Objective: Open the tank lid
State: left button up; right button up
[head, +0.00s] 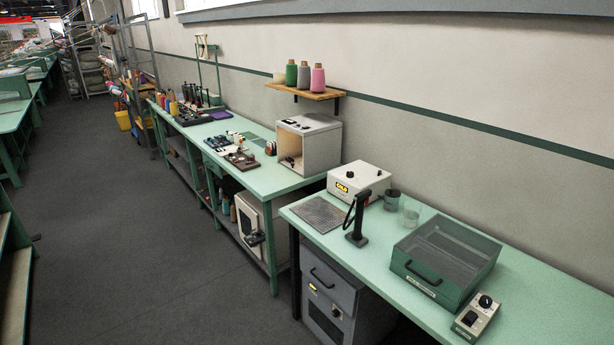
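The tank is a green box (432,286) on the near green bench at the right of the head view. Its lid (452,240) is a grey see-through panel lying over the top and looks closed. A dark bar handle (421,275) is on the tank's front side, above a small label. I cannot tell whether the handle belongs to the lid or the box. Neither of my grippers is in view.
A control box (476,317) with a black knob stands right of the tank. Two cups (411,213), a black stand (356,221), a perforated mat (320,215) and a white unit (358,182) stand left of it. The floor (150,255) left of the benches is clear.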

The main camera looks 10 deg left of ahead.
aim_at(393, 193)
jog(key=u, duration=0.7)
jog(key=i, duration=0.9)
jog(key=u, duration=0.4)
jog(key=i, duration=1.4)
jog(key=z, duration=0.8)
jog(key=i, duration=0.85)
jog(key=z, duration=0.95)
